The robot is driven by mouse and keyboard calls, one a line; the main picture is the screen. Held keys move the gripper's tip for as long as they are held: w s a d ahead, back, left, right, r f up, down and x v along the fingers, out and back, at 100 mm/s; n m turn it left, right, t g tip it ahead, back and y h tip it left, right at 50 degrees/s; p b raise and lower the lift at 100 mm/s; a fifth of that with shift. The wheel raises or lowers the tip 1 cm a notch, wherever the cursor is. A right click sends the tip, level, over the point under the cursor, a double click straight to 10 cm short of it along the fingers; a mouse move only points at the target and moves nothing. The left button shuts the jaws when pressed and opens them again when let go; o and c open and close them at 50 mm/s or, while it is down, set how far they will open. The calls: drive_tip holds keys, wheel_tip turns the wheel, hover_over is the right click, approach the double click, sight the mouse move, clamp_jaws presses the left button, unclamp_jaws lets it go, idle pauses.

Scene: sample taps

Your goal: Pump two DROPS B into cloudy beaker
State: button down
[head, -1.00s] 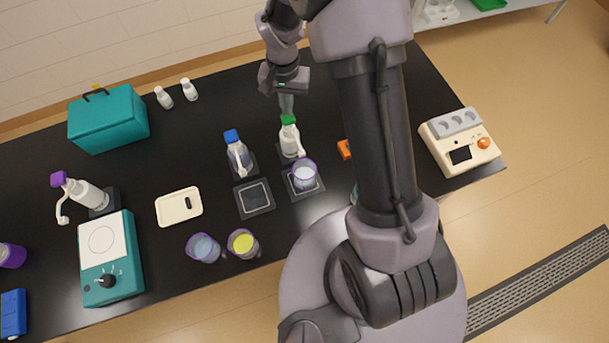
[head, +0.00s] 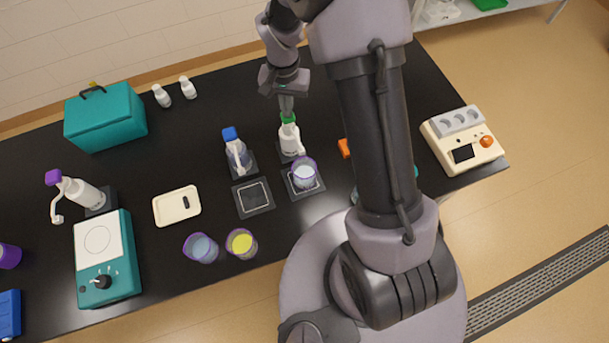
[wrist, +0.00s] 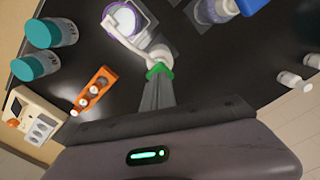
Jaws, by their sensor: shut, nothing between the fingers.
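A white pump bottle with a green top (head: 289,138) stands on a dark pad, its spout reaching over a beaker of pale, milky liquid (head: 303,175). The beaker stands on a square pad and shows under the spout in the wrist view (wrist: 125,18). My gripper (head: 286,108) is shut and empty, its fingertips at the green pump top (wrist: 159,70); contact cannot be told. A blue-topped pump bottle (head: 238,155) is left of it and a purple-topped one (head: 82,192) far left. No label reading DROPS B is legible.
An empty square pad (head: 254,197) lies left of the milky beaker. Beakers of bluish (head: 201,249) and yellow (head: 242,244) liquid stand near the front edge. An orange rack (wrist: 94,90) and teal-capped jars (wrist: 50,33) are nearby. A cream device (head: 462,140) stands at right.

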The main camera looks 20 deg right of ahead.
drive_tip(key=shift+f+b, duration=0.4)
drive_tip(key=shift+f, duration=0.2)
drive_tip(key=shift+r, duration=0.2)
drive_tip(key=shift+r+p, duration=1.05)
drive_tip(key=shift+r, duration=0.25)
drive_tip(key=shift+f, duration=0.1)
drive_tip(key=shift+f+b, duration=1.25)
drive_tip(key=shift+f, duration=0.05)
drive_tip(key=shift+r+p, duration=1)
drive_tip(key=shift+r, duration=0.45)
